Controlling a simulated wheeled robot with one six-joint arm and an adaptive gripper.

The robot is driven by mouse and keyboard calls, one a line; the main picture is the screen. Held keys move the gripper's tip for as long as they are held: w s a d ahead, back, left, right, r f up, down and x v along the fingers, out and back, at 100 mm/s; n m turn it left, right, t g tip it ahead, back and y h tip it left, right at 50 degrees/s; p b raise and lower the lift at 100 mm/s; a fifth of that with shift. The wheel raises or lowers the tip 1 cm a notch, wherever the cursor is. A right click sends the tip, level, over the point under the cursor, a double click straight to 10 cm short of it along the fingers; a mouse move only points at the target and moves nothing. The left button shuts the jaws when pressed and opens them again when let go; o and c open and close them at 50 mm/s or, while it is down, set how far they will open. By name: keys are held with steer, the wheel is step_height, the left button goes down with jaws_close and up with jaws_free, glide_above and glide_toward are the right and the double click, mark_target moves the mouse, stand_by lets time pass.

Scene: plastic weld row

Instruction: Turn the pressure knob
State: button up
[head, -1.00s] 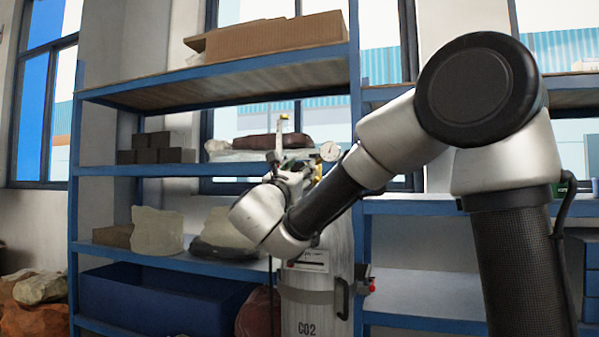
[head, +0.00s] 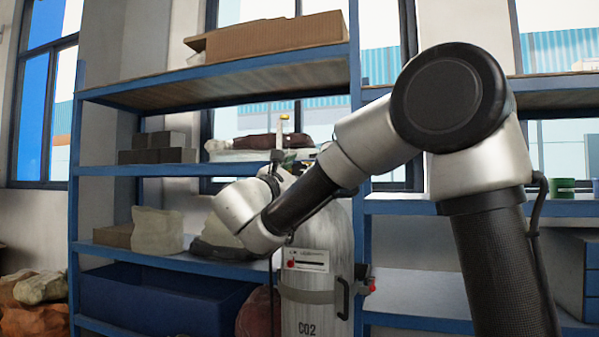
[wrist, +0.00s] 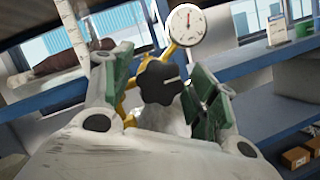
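The pressure knob (wrist: 158,82) is black and lobed, on a brass-yellow regulator, in the middle of the wrist view. A round white gauge (wrist: 187,25) with a red needle stands just above and right of it. My gripper (wrist: 162,88) is open, one green-padded finger on each side of the knob, with gaps visible. I cannot tell how deep the knob sits between the pads. In the head view the grey CO2 cylinder (head: 325,235) stands upright in front of the shelf. My gripper is at its top, mostly hidden by my arm, and the knob is hidden there.
A blue shelf rack (head: 225,78) stands close behind the cylinder, with a cardboard box (head: 270,37) on top and a blue bin (head: 160,298) low down. A red-ended part (head: 371,286) sticks out at the cylinder's right. A green object (head: 563,187) sits on the right shelf.

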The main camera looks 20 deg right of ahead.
steer(key=v, duration=1.2)
stand_by(0.3)
